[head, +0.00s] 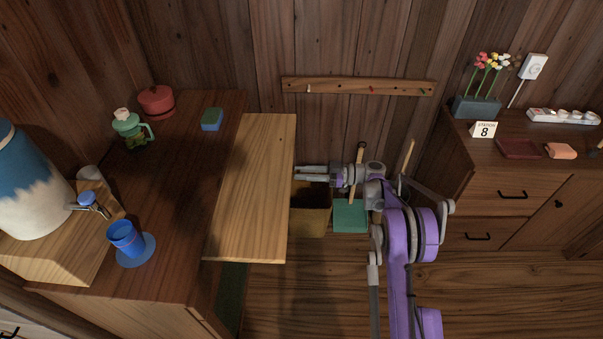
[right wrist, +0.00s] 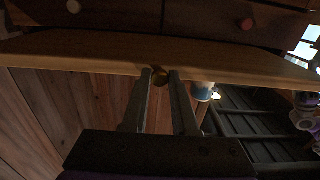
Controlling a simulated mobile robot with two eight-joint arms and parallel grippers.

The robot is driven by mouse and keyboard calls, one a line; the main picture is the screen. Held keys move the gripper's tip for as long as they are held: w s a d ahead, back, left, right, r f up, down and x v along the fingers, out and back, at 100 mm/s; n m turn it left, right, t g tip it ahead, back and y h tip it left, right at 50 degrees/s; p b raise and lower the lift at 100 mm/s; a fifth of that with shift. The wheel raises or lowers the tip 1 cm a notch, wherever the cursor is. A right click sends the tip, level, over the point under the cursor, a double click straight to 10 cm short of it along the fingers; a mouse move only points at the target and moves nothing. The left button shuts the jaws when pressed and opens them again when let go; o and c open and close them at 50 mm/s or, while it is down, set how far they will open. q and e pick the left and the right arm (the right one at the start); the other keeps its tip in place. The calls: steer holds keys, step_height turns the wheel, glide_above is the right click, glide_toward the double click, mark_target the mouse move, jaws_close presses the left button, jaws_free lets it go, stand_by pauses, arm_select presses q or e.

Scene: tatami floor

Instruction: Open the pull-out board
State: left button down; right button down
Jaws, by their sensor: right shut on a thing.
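The pull-out board (head: 255,190) is a pale wooden slab. In the head view it sticks out to the right from the dark wooden cabinet (head: 180,180), level and just below its top. My right gripper (head: 298,173) reaches from the right to the board's outer edge. In the right wrist view, my right gripper's fingers (right wrist: 161,80) close on a small brass-coloured knob (right wrist: 160,75) on the edge of the board (right wrist: 90,54). My left gripper is not in view.
A blue cup (head: 126,238), green teapot (head: 130,128), red pot (head: 157,100) and blue sponge (head: 212,119) stand on the cabinet. A yellowish bin (head: 310,222) and a teal box (head: 349,216) stand right of the board. Open floor (head: 310,285) lies in front.

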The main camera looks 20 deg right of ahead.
steer(key=c, duration=0.7)
jaws_free()
steer(key=shift+d, duration=0.1)
steer(key=v, duration=1)
steer(key=shift+s+d, duration=0.15)
steer(key=shift+d, duration=0.15)
